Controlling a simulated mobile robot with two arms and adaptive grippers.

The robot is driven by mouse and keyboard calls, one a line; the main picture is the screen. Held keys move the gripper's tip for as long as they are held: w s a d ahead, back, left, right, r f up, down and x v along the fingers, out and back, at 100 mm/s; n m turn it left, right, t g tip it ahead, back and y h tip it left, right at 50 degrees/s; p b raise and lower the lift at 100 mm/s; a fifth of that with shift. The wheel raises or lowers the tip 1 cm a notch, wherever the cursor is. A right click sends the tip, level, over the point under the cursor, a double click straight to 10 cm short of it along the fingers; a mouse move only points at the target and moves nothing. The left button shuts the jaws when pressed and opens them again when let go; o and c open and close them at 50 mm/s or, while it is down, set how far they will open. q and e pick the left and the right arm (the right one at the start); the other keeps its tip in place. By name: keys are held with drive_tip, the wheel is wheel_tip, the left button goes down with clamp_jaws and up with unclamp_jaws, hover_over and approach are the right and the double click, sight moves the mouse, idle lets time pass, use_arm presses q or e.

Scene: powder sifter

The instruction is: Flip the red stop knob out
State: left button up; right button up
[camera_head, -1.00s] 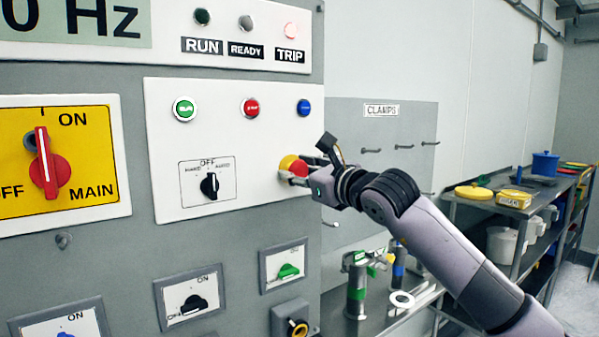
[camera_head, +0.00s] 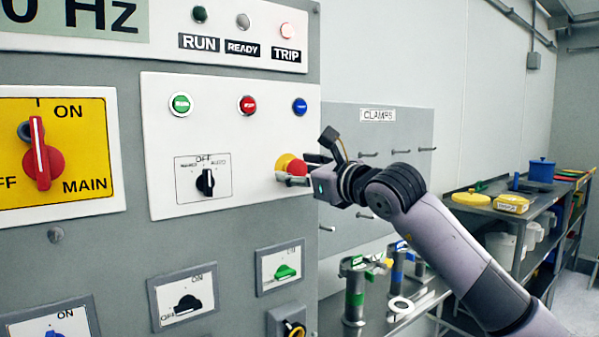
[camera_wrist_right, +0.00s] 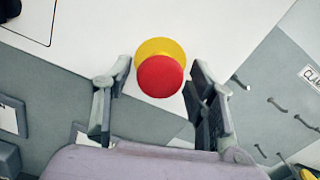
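The red stop knob (camera_head: 298,168) is a round red mushroom button on a yellow base, on the right edge of the white control panel (camera_head: 240,120). In the right wrist view the knob (camera_wrist_right: 160,76) sits between the fingertips, with the yellow base showing above the red cap. My right gripper (camera_head: 298,170) is at the knob, coming from the right. Its fingers (camera_wrist_right: 160,80) are spread either side of the red cap, with a visible gap on the right; whether the left fingertip touches the yellow rim I cannot tell. My left gripper is not in view.
The white panel also carries green (camera_head: 181,104), red (camera_head: 248,105) and blue (camera_head: 299,105) buttons and a black selector (camera_head: 205,182). A yellow main switch (camera_head: 60,150) is at the left. Pegs on the clamps board (camera_head: 375,140) and a metal table (camera_head: 425,308) lie right of the cabinet.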

drive_tip(key=shift+o, duration=0.5)
drive_tip(key=shift+w+a, duration=0.1)
drive_tip(key=v, duration=1.2)
